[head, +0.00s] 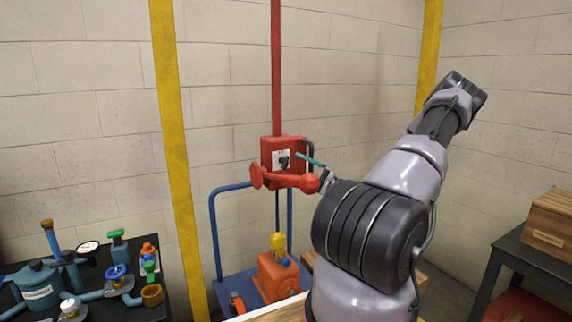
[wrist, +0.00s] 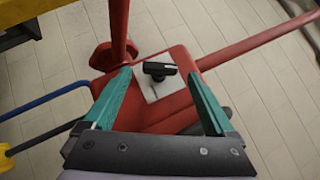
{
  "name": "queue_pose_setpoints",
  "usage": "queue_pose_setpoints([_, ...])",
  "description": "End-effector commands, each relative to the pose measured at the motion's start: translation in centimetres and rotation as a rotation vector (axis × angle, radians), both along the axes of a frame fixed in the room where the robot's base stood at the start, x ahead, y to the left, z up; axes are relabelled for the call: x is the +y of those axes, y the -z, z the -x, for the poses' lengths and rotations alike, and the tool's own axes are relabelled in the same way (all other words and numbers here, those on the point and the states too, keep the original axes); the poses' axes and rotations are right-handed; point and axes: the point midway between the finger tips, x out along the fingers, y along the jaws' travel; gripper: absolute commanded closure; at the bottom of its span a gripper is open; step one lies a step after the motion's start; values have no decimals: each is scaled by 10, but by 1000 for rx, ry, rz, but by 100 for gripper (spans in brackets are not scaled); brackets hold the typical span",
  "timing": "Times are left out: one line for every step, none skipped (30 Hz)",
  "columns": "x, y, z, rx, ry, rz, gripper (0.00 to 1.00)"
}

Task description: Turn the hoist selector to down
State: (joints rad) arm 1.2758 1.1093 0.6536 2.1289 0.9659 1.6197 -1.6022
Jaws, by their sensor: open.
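The hoist's red box (head: 268,150) hangs on a red post near the back wall; it also shows in the wrist view (wrist: 178,112). The black selector knob (wrist: 158,69) sits on a white plate (wrist: 150,87) on its face, and its bar lies roughly crosswise in that view. In the head view the knob (head: 284,160) is small and its markings are unreadable. My gripper (wrist: 159,74) is open, with its teal fingers on either side of the knob, apart from it and empty. In the head view one teal finger (head: 311,160) shows just right of the plate.
A red arm with rounded ends (head: 290,181) crosses below the box. A yellow hook block (head: 278,241) hangs over an orange motor (head: 277,277) on a blue cart (head: 216,237). A black table (head: 138,313) with valves stands left; a wooden box (head: 547,220) stands right.

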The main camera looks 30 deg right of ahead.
Motion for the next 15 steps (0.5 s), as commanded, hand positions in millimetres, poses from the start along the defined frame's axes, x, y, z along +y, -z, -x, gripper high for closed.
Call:
queue_pose_setpoints([7, -4, -6, -1, -4, 1, 10])
queue_pose_setpoints([10, -5, -10, -1, -3, 1, 10])
queue_pose_setpoints([14, -7, -14, 0, -3, 1, 10])
queue_pose_setpoints([17, -8, -17, 0, -2, 1, 10])
queue_pose_setpoints([19, -10, -20, 0, -2, 2, 10])
queue_pose_setpoints([22, -11, -23, 0, -2, 2, 10])
queue_pose_setpoints([23, -12, -25, 0, -2, 2, 10])
queue_pose_setpoints([25, -13, -26, -1, -1, 1, 10])
queue_pose_setpoints([26, -14, -28, -1, -2, 1, 10])
queue_pose_setpoints([27, -15, -29, -1, -1, 1, 10])
queue_pose_setpoints([28, -15, -29, -1, -1, 1, 10])
queue_pose_setpoints([28, -15, -30, -1, -1, 1, 10])
queue_pose_setpoints([28, -15, -30, 0, 0, 1, 10])
queue_pose_setpoints([28, -15, -30, 0, 0, 1, 10])
queue_pose_setpoints([28, -15, -31, 0, 0, 1, 10])
